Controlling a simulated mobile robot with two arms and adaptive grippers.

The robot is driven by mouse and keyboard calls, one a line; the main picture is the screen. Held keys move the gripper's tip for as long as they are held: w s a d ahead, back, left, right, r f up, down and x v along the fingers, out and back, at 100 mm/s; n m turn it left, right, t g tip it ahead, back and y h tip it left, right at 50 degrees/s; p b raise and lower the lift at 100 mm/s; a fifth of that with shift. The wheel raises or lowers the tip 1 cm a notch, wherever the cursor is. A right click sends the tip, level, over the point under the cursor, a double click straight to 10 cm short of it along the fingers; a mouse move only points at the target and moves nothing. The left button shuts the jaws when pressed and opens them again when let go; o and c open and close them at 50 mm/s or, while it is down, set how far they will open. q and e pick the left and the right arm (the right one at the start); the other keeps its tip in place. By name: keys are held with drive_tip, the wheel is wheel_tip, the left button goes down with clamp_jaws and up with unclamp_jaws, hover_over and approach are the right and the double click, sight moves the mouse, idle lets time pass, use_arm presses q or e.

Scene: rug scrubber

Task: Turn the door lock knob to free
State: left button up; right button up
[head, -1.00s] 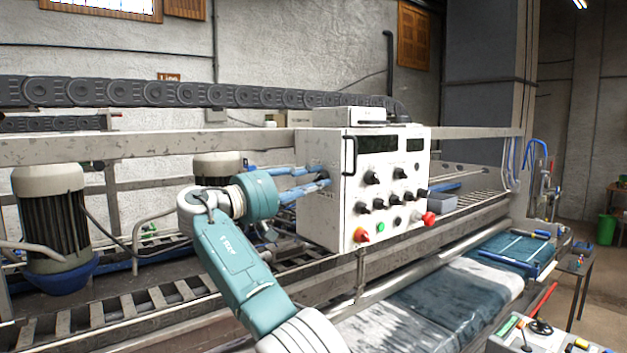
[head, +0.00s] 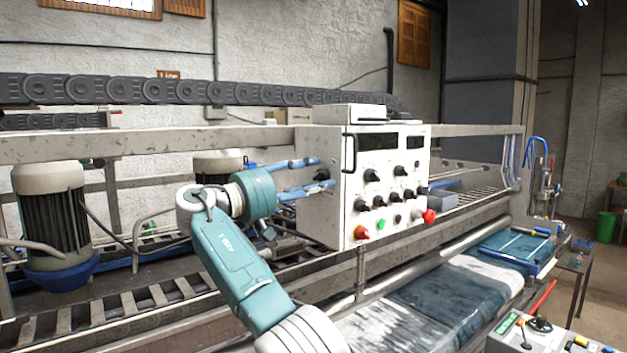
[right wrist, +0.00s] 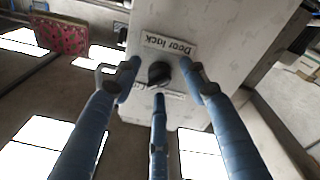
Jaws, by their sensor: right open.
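The door lock knob (right wrist: 158,74) is a round black knob on the white control box, beside a label reading "Door lock" that appears upside down in the right wrist view. In the head view the knob (head: 321,174) shows as a dark spot on the left side of the box (head: 338,215). My right gripper (head: 318,174) has its blue fingers spread around the knob. In the right wrist view the fingers (right wrist: 160,82) stand apart around the knob, with visible gaps. The knob's exact setting is hard to read. My left gripper is out of view.
The box front carries several black knobs, a red button (head: 429,216) and a handle (head: 349,154). A metal rail (head: 200,145) runs behind my arm. A motor (head: 50,215) stands at left. A wet rug (head: 440,295) lies below right.

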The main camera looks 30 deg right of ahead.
drive_tip(key=a+f, duration=0.1)
drive_tip(key=a, duration=1)
drive_tip(key=shift+s+a+f, duration=0.15)
drive_tip(key=shift+s+a, duration=0.2)
drive_tip(key=shift+s, duration=0.05)
